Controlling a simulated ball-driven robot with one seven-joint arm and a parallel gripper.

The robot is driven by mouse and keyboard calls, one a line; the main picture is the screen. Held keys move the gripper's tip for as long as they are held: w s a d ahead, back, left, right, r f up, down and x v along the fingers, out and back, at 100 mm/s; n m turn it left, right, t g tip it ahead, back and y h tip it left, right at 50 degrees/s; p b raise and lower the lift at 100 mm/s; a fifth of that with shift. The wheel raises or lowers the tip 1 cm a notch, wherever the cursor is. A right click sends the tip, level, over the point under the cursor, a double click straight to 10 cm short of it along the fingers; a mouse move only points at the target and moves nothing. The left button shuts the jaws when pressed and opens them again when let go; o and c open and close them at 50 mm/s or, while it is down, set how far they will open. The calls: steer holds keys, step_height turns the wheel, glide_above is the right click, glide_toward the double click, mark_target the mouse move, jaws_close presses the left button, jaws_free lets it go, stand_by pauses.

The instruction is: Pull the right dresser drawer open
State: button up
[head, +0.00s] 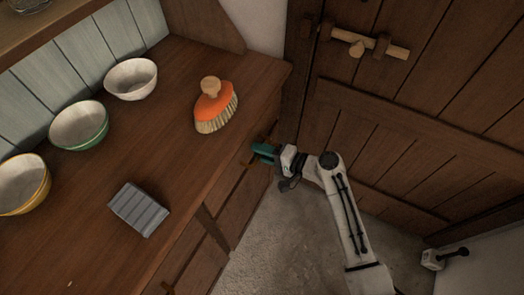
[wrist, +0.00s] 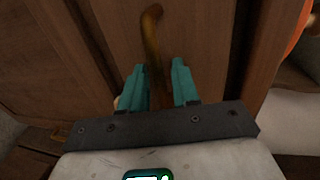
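The wooden dresser (head: 160,110) fills the left of the head view. The right drawer front (head: 245,188) lies below its top edge and looks flush with the dresser. In the wrist view the drawer's curved brass handle (wrist: 152,40) stands out from the wood and runs down between my teal fingers. My gripper (head: 264,152) is at that handle, and it also shows in the wrist view (wrist: 160,82). The fingers are apart, one on each side of the handle, with narrow gaps showing. The handle's lower end is hidden behind the gripper's dark plate.
On the dresser top are an orange brush (head: 214,106), a grey ridged block (head: 138,209), and white (head: 131,79), green (head: 79,125) and yellow (head: 22,184) bowls. A wooden door (head: 420,90) stands to the right. Grey floor (head: 275,245) lies open before the dresser.

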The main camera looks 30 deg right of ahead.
jaws_close()
stand_by(0.5)
